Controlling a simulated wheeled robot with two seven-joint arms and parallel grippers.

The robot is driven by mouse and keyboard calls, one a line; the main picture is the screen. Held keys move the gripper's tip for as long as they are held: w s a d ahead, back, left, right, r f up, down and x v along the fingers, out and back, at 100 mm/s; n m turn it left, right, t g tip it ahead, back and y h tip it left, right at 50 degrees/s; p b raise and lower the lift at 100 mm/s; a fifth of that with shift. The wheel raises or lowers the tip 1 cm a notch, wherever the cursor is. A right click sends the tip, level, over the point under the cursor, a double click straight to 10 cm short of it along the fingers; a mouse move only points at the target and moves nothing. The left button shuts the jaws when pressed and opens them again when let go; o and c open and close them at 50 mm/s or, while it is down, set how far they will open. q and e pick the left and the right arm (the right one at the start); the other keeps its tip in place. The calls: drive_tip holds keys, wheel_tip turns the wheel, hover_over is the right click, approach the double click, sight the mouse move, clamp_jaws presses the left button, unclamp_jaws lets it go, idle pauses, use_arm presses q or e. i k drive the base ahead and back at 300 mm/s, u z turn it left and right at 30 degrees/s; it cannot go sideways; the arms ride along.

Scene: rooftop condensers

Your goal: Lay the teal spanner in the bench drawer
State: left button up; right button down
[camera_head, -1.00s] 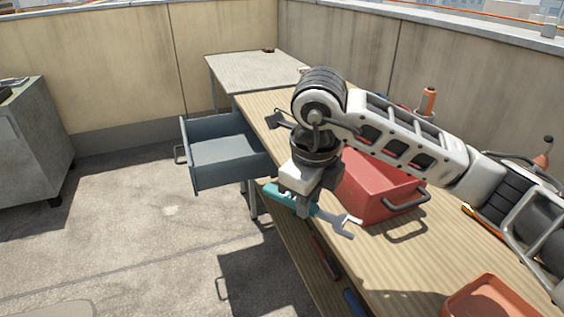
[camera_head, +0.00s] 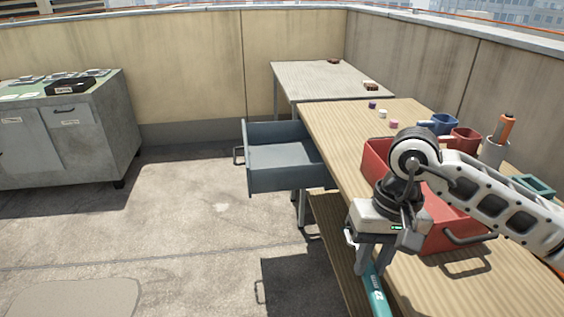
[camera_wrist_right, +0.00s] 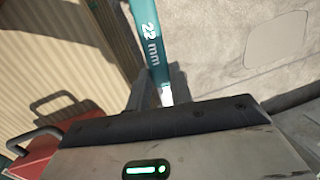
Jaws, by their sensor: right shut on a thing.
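My right gripper (camera_head: 370,266) is shut on the teal spanner (camera_head: 376,292), holding it over the front edge of the wooden bench (camera_head: 436,290). The spanner's teal handle, marked "22 mm", also shows in the right wrist view (camera_wrist_right: 147,35); its upper end is partly hidden by the gripper, and its lower end leaves the head view. The grey-blue bench drawer (camera_head: 285,181) stands pulled out from the bench's far end, and its visible inside is empty. It lies beyond and left of my right gripper. My left gripper is not in view.
A red toolbox (camera_head: 376,160) with handles stands on the bench just behind my right gripper. Blue (camera_head: 440,123) and red bins (camera_head: 463,139) line the back. A grey cabinet (camera_head: 100,140) stands at the left. Open floor lies left of the bench.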

sight(286, 161)
drive_tip(key=u, duration=0.6)
drive_tip(key=i, duration=2.05)
drive_tip(key=z, duration=0.6)
